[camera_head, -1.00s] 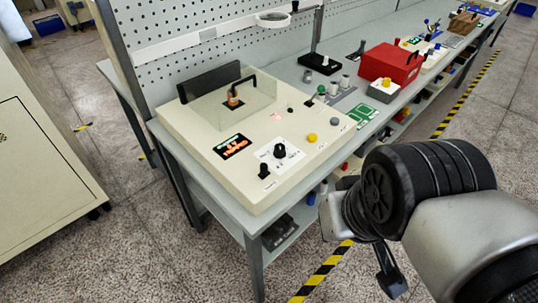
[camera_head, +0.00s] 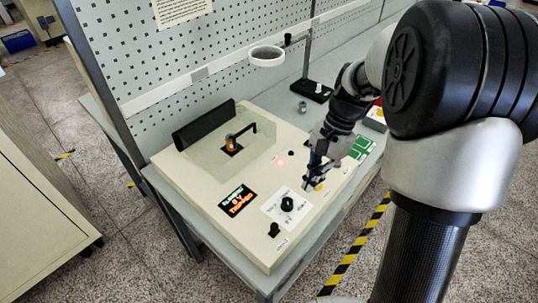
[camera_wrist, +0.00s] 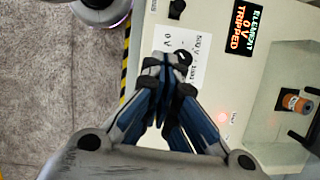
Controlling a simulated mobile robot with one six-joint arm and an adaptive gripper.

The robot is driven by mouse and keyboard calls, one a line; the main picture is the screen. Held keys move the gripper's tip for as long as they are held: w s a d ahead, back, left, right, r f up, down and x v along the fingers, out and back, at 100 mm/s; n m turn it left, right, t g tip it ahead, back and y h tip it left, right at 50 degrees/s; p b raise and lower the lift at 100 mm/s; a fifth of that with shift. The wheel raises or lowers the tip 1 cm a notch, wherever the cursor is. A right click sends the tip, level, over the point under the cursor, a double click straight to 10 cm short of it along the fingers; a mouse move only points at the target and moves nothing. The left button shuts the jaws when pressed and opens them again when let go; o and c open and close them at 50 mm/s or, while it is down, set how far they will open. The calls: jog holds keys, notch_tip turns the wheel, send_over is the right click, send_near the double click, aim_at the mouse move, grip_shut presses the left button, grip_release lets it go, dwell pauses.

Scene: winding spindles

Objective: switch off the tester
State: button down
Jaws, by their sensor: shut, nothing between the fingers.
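The tester (camera_head: 262,255) is a cream box on the bench, with a lit display (camera_head: 237,200) in green and red. In the wrist view the display (camera_wrist: 244,27) reads "ELEMENT 0 V TRIPPED". A black rotary knob (camera_head: 287,203) sits on a white label card; a small black switch (camera_head: 274,229) is nearer the front corner and also shows in the wrist view (camera_wrist: 176,9). A red lamp (camera_head: 281,162) glows. My gripper (camera_head: 308,187) is shut and empty over the panel, just right of the rotary knob. In the wrist view its fingertips partly hide the knob; contact is unclear.
A clear cover (camera_head: 205,150) encloses an orange-and-black part (camera_head: 231,144) at the tester's back. A ring magnifier (camera_head: 267,56) hangs above the bench. A green board (camera_head: 361,148) lies right of the tester. My arm hides much of the bench's right side.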

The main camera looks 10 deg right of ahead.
aim_at(274, 229)
jog(key=shift+w+d+f+m+y, duration=0.3)
jog(key=shift+w+f+m, duration=0.25)
jog(key=shift+w, duration=0.2)
jog(key=shift+f, duration=0.1)
jog(key=b+x, duration=0.3)
jog(key=x, duration=0.7)
jog(key=shift+s, duration=0.15)
jog(key=a, duration=0.1)
jog(key=s+a, duration=0.1)
jog(key=a+b, duration=0.1)
jog(key=shift+s, duration=0.25)
jog(key=shift+s+a, duration=0.1)
jog(key=shift+a, duration=0.2)
